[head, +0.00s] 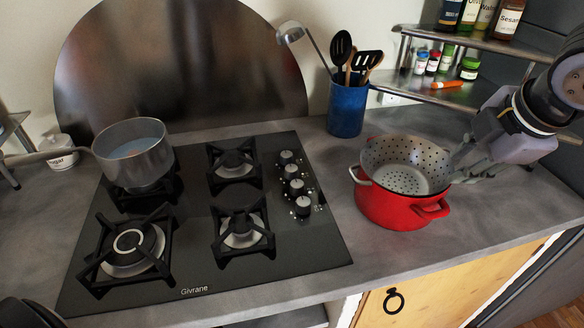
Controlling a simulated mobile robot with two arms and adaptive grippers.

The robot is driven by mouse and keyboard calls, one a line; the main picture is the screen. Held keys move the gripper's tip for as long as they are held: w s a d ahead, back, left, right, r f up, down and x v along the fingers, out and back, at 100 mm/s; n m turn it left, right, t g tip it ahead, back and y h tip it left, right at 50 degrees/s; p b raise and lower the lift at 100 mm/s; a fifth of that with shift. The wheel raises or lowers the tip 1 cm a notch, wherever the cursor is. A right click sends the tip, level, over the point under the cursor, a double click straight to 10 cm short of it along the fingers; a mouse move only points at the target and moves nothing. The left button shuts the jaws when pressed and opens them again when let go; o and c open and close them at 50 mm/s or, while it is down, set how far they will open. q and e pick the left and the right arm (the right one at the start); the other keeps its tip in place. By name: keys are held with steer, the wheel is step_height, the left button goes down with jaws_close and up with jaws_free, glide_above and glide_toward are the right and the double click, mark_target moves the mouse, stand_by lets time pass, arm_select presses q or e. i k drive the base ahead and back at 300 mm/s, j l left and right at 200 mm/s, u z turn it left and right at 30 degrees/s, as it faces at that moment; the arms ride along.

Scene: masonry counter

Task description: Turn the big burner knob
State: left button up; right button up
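The black hob (190,215) lies on the counter with several knobs in a slanted row on its right side. The knobs are the rear one (287,157), two middle ones (293,171) and (297,187), and the front one (303,205). The widest burner (128,245) is at the front left. No flame shows, and the knob markings are too small to read. My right gripper (466,164) is at the right rim of the colander, well right of the knobs. Whether its fingers are open or hold the rim is unclear.
A red pot (390,208) with a metal colander (405,165) in it stands right of the hob. A blue utensil holder (347,108) stands behind. A saucepan (134,155) sits on the rear left burner. Bare counter (335,170) lies between knobs and pot.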

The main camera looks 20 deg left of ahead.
mark_target(291, 172)
steer(key=i+l+u, duration=0.15)
steer(key=u, duration=0.25)
steer(key=i+l+u, duration=0.15)
steer(key=l+u, duration=0.25)
steer(key=i+l+u, duration=0.1)
steer(key=u, duration=0.3)
